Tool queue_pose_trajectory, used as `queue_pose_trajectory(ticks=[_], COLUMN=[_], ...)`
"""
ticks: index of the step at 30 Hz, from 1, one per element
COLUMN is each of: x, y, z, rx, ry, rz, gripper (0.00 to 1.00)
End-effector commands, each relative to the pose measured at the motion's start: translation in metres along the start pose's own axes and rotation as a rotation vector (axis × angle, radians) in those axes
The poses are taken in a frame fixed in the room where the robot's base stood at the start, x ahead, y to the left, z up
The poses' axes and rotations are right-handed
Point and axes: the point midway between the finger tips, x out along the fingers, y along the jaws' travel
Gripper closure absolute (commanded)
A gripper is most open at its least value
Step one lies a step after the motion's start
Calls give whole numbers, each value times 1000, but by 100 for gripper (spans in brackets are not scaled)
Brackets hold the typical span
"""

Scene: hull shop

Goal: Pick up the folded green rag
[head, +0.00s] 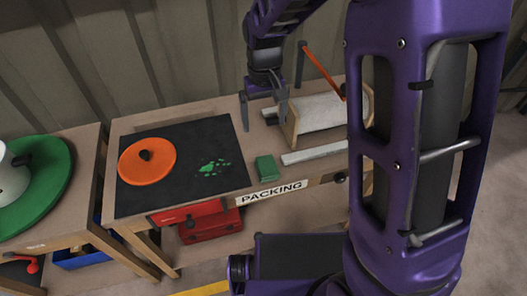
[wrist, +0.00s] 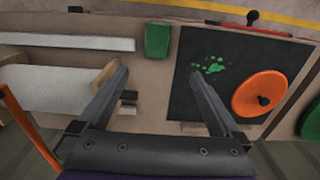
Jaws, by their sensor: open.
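The folded green rag (head: 265,168) lies on the packing table (head: 150,121), just right of the black mat in the head view. In the wrist view the green rag (wrist: 157,40) lies beyond the fingertips, between the black mat and a pale strip. My gripper (head: 264,108) is open and empty above the back part of the table. In the wrist view my gripper (wrist: 160,75) has its fingers spread wide, with bare tabletop between them. The rag is apart from both fingers.
The black mat (head: 200,145) holds an orange disc (head: 147,162) and green spots (head: 213,168). A wooden holder with a white roll (head: 322,112) and a pale strip (head: 314,153) are right of the rag. An orange bar (head: 322,70) stands behind.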

Motion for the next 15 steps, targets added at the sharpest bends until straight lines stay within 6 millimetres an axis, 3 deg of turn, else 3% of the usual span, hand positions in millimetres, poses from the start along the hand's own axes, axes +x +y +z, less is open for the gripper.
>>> queue_pose_trajectory(ticks=[15], x=[103], y=[0], z=[2], rx=[-3], ry=[-5], rz=[1], gripper=[0])
